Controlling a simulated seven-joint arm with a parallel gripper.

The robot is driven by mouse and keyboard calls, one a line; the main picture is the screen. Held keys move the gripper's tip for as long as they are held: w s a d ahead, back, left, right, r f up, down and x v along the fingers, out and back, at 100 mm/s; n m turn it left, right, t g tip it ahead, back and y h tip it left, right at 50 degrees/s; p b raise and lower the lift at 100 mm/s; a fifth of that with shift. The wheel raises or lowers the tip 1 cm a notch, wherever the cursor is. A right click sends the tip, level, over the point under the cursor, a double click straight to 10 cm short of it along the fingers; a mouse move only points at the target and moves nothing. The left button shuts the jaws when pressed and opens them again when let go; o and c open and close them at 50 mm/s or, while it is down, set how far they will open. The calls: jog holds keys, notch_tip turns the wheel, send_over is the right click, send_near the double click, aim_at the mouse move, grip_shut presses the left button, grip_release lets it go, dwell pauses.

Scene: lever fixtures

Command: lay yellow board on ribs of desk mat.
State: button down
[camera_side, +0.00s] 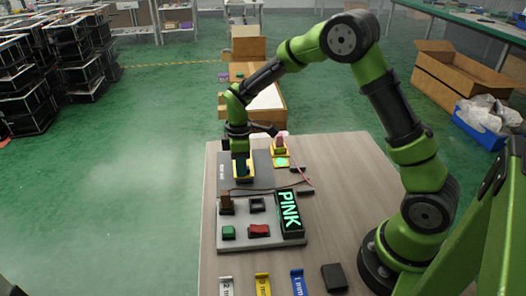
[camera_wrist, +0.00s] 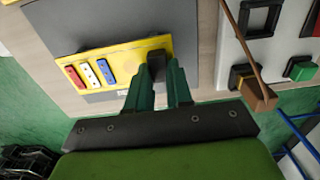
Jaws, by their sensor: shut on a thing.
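The yellow board (camera_side: 251,166) is at the dark grey desk mat (camera_side: 228,182) in the side view, under my arm's end. In the wrist view the board (camera_wrist: 128,62) is flat and carries red, white and blue strips and a black grip block. My gripper (camera_wrist: 158,68) is shut on this block; its green fingers stand on both sides of it. The mat (camera_wrist: 95,18) shows grey behind the board. I cannot tell whether the board touches the mat, and I cannot make out the ribs. My gripper (camera_side: 240,170) hides part of the board in the side view.
A light grey panel (camera_side: 262,241) with a green button, a red switch and a lit PINK sign (camera_side: 290,211) lies nearer the camera. A brown block (camera_wrist: 258,95) on a stick stands right of my fingers. Several coloured tags lie at the table's front; the table's right side is mostly clear.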

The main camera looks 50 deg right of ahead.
jog(key=shift+f, duration=0.65)
jog(key=shift+f, duration=0.2)
jog(key=c, duration=1)
grip_release()
notch_tip(320, 180, up, 12)
jog(key=s+a+r+m+t+y, duration=0.1)
jog(key=s+a+r+m+t, duration=0.15)
jog(key=s+r+m, duration=0.55)
jog(key=s+m+t, duration=0.1)
jog(key=s, duration=0.3)
jog(key=s+r+m+t, duration=0.1)
jog(key=s+m+t, duration=0.1)
jog(key=s, duration=0.3)
jog(key=s+a+r+m+t+y, duration=0.1)
jog(key=s+m, duration=0.1)
jog(key=s, duration=0.2)
jog(key=shift+s+t, duration=0.2)
jog(key=shift+t, duration=0.15)
